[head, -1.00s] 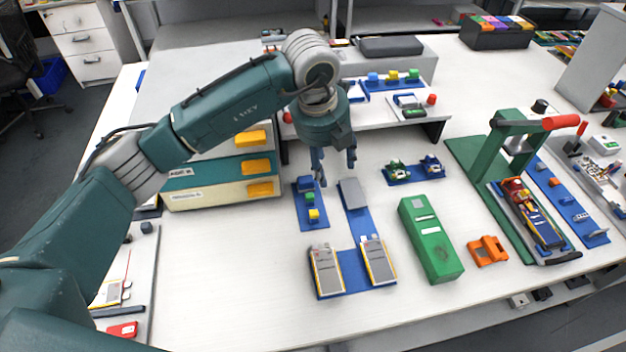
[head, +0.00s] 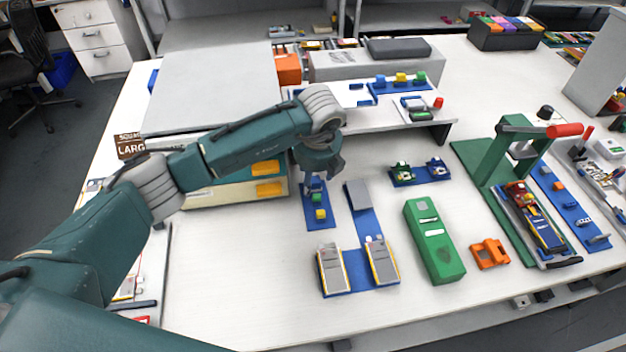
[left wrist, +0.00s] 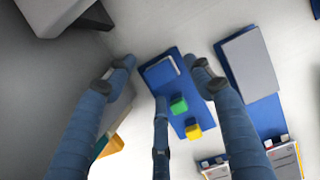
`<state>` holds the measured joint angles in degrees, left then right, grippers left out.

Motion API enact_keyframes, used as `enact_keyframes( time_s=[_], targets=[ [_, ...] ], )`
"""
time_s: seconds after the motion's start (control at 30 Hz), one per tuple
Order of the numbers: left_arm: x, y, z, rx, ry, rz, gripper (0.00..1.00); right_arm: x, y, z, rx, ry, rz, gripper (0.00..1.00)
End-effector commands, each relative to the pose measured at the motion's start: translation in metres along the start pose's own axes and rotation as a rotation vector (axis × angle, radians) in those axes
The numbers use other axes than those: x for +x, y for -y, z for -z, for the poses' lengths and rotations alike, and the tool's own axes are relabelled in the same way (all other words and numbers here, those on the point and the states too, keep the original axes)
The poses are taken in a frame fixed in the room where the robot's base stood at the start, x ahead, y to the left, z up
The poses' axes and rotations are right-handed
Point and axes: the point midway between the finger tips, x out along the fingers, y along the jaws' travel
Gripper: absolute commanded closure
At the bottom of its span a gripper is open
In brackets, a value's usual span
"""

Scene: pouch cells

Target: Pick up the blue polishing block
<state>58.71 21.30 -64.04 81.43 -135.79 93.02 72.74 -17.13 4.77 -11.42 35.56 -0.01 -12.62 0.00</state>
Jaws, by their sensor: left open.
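The blue polishing block (left wrist: 160,73) lies at the far end of a narrow blue mat (left wrist: 183,62), with a green block (left wrist: 178,105) and a yellow block (left wrist: 193,131) in a row beside it. In the head view my left gripper (head: 315,180) is low over that end of the mat and largely hides the blue block. In the left wrist view its fingers are spread, two on either side of the blue block and one near the green block; nothing is held. I cannot tell whether a finger touches the block. My right gripper is not in view.
A grey slab (head: 357,195) lies on a neighbouring blue mat with two pouch cells (head: 330,270) nearer. A green case (head: 433,240) and a green press (head: 500,170) stand to the right. Drawers (head: 230,190) and a raised shelf (head: 390,118) are close to the gripper. The front of the table is clear.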

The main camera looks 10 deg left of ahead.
Motion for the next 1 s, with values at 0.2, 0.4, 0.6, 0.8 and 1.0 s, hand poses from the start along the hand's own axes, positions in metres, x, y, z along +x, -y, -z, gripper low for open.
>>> enact_keyframes(
  time_s=[0.2,0.4,0.6,0.8,1.0],
  targets=[
    [0.0082,0.0003,-0.0001,0.001,0.002,0.001,0.47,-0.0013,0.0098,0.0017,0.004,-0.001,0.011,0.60],
    [0.0080,0.0001,0.0000,0.001,0.001,0.000,0.65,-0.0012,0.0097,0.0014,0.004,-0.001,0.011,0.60],
    [0.0079,0.0000,-0.0001,0.001,0.001,0.000,0.97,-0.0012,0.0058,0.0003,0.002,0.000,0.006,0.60],
    [0.0077,-0.0001,-0.0002,0.001,0.001,0.000,0.97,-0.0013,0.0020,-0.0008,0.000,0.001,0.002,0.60],
    [0.0054,0.0000,-0.0011,0.001,0.001,0.001,0.97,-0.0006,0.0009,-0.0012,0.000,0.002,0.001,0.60]
  ],
)
